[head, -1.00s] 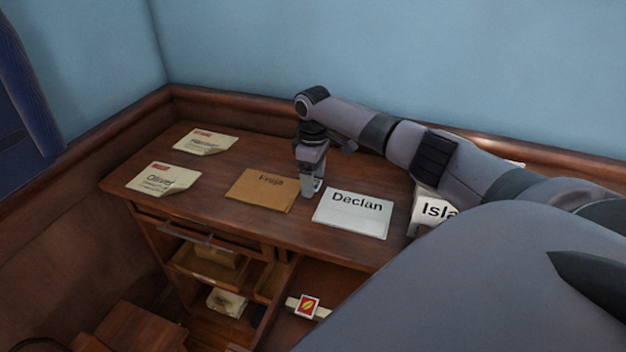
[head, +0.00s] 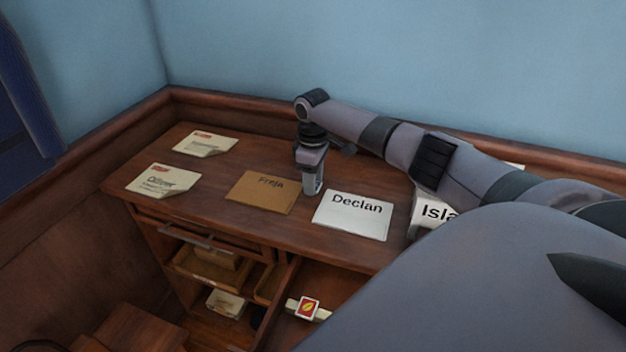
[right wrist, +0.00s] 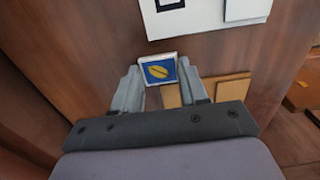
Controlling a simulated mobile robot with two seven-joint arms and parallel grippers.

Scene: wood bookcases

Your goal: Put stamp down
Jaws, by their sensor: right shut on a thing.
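The stamp (right wrist: 158,70), a small square with a white border, blue field and yellow leaf shape, is between the fingertips of my right gripper (right wrist: 158,80) in the right wrist view. The gripper is shut on it. In the head view my right gripper (head: 312,192) points down over the desk, between the brown Freja envelope (head: 262,193) and the white Declan envelope (head: 352,216). I cannot make out the stamp there, nor tell whether it touches the desktop. My left gripper is out of view.
The wooden desk (head: 225,222) also bears two cream envelopes (head: 163,181) at the left and a white Isla envelope (head: 437,212), partly behind my right arm. A red stamp (head: 308,308) lies lower, below the desktop. Bare desktop shows around the envelopes.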

